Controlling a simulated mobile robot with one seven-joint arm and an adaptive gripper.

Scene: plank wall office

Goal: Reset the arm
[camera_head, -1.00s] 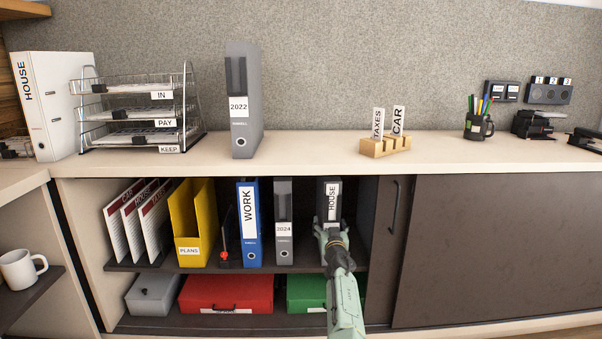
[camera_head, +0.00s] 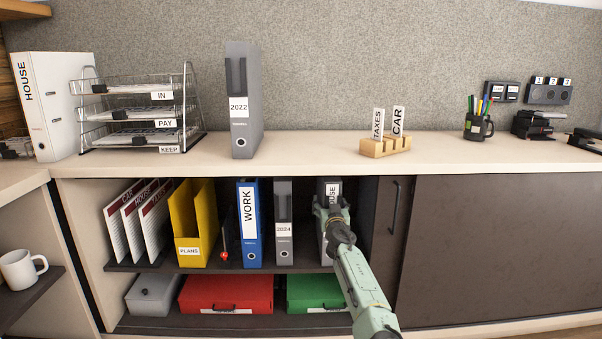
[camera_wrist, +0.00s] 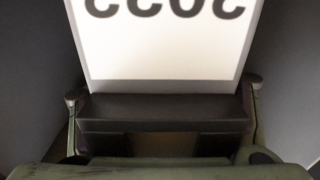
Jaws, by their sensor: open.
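My gripper (camera_head: 330,210) is open in front of a dark grey binder (camera_head: 323,187) at the right end of the cabinet's open upper shelf. In the wrist view, my gripper's fingers (camera_wrist: 163,98) stand apart on either side of a white label (camera_wrist: 165,50) reading 2023, seen upside down. I cannot tell whether the fingers touch the binder.
A grey 2024 binder (camera_head: 283,226) and blue WORK binder (camera_head: 249,226) stand left of the gripper. The sliding door (camera_head: 500,245) with its handle (camera_head: 394,208) is close on the right. The countertop (camera_head: 310,149) overhangs above. A green box (camera_head: 312,287) lies below.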

